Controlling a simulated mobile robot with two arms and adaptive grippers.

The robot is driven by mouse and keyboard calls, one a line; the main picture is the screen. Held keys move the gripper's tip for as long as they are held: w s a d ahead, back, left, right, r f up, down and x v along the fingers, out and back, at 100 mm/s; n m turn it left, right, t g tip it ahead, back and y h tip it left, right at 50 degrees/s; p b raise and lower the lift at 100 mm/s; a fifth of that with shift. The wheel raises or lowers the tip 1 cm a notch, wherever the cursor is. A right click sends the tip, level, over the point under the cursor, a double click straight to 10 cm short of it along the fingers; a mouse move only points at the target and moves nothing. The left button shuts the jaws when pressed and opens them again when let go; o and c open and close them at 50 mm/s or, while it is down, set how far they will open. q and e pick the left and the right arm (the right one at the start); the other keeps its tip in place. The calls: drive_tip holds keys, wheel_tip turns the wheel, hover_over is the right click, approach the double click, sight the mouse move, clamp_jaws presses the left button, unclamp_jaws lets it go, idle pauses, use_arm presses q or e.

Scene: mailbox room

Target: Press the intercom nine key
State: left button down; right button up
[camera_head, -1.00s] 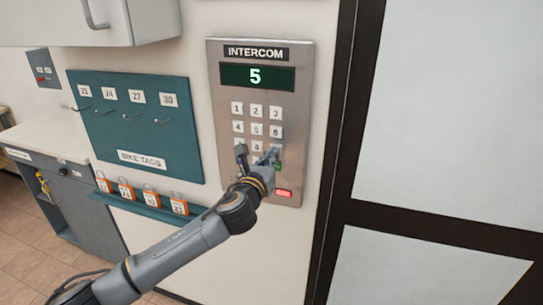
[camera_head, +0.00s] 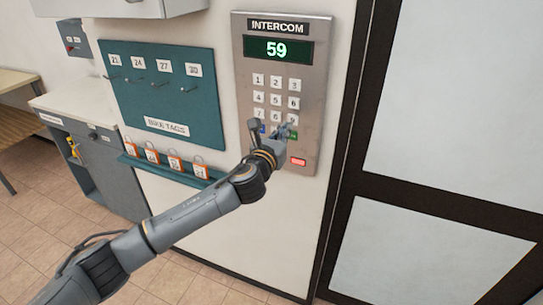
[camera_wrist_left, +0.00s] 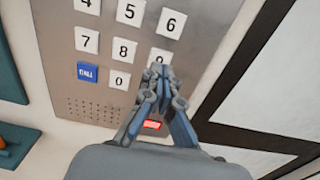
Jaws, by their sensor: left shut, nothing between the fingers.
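The grey metal intercom (camera_head: 314,110) is on the wall, with a green-lit display (camera_head: 279,49) that reads 59. Below it are rows of white number keys. The nine key (camera_head: 292,118) is at the right of the 7-8-9 row. It also shows in the left wrist view (camera_wrist_left: 161,56), partly covered by my fingertips. My left gripper (camera_head: 288,129) is shut and empty, with its tips at the lower part of the nine key; in the left wrist view its fingers (camera_wrist_left: 157,72) meet there. I cannot tell whether they touch it. My right gripper is not in view.
A red button (camera_head: 298,162) is at the panel's lower right, and a blue call key (camera_wrist_left: 88,72) is at its left. A dark-framed door (camera_head: 374,110) stands right.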

use_arm(q)
drive_tip(key=b+v, duration=0.2)
drive_tip(key=v, duration=0.7)
drive_tip(key=shift+s+a+f, duration=0.15)
drive_tip(key=shift+s+a, duration=0.05)
drive_tip(key=shift+s, duration=0.1)
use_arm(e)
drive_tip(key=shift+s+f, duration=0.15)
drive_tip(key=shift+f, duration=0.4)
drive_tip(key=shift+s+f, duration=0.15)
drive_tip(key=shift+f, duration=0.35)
